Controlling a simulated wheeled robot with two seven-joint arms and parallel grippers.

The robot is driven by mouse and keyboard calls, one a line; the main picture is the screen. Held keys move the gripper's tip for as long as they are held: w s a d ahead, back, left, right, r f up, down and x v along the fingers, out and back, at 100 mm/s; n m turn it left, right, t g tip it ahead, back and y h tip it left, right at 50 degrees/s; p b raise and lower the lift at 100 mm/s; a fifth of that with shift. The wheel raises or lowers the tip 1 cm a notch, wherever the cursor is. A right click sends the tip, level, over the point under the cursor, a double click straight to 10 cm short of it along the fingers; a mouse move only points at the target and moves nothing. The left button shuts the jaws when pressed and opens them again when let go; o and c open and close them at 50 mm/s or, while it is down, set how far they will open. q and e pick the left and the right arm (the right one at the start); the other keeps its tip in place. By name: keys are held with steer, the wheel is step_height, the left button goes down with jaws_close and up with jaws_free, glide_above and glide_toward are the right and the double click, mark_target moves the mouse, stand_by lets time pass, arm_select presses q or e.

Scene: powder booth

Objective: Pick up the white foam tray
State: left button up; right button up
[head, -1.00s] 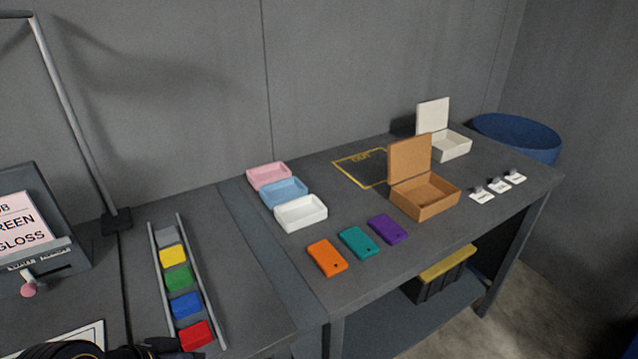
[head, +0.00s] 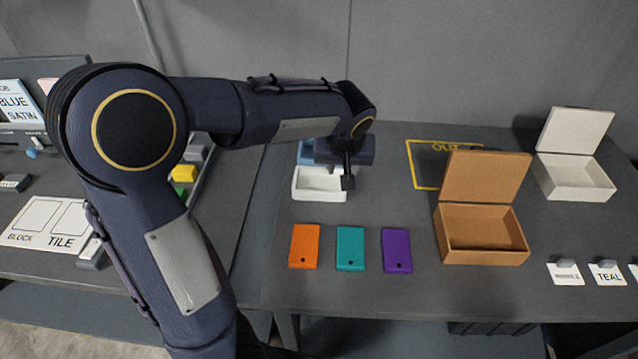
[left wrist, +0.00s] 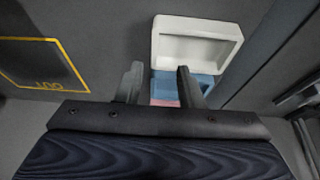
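In the left wrist view the white tray (left wrist: 195,42) lies just beyond the two fingertips. My left gripper (left wrist: 159,75) is open there, with nothing between its fingers; I cannot tell if they touch the tray. My right gripper is not in view.
Orange (head: 304,246), teal (head: 350,249) and purple (head: 396,250) tiles lie in front. A brown lidded box (head: 486,240) and cream box (head: 575,178) stand open to the right.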

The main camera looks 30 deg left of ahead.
mark_target(320, 184)
arm_select(q)
steer(key=x, duration=0.5)
steer(key=p+x, duration=0.1)
steer(key=x, duration=0.2)
steer(key=shift+w+d, duration=0.25)
steer(key=shift+w, duration=0.2)
steer(key=shift+r, duration=0.1)
jaws_close()
